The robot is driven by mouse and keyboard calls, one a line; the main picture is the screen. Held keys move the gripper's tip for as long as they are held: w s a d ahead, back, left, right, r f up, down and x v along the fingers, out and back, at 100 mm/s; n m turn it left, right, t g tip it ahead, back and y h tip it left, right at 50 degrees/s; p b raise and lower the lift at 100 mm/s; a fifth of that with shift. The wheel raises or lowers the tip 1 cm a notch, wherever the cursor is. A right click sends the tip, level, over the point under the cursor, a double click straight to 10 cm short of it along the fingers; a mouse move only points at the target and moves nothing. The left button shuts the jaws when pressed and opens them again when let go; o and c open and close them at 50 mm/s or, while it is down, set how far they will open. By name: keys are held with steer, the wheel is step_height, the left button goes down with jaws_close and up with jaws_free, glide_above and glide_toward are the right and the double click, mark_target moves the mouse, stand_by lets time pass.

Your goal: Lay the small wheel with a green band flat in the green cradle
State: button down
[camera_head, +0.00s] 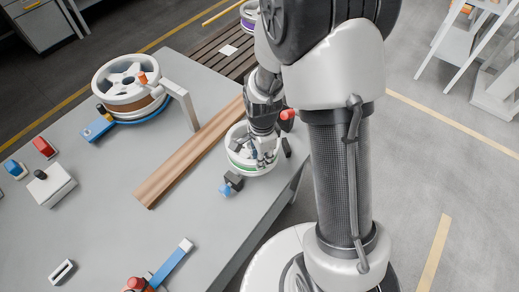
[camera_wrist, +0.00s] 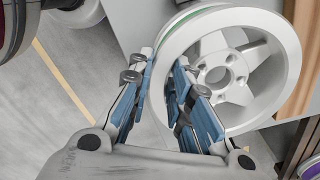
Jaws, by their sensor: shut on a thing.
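The small white wheel with a green band (camera_head: 237,164) is at the table's right edge in the head view. It also fills the upper right of the wrist view (camera_wrist: 217,76), with spokes, a hub and a strip of green on its rim. My gripper (camera_head: 263,155) comes down on it from above. In the wrist view my gripper (camera_wrist: 161,66) is shut on the wheel's rim, with fingers on both sides of the wall. Green shows low on the wheel's near side in the head view. I cannot tell the green cradle apart there, nor whether the wheel rests on anything.
A slatted pallet (camera_head: 218,50) is beyond the table.

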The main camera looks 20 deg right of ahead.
step_height(320, 180, up, 9)
steer(key=p, duration=0.7)
steer(key=shift+r, duration=0.15)
stand_by(1.4)
stand_by(2.0)
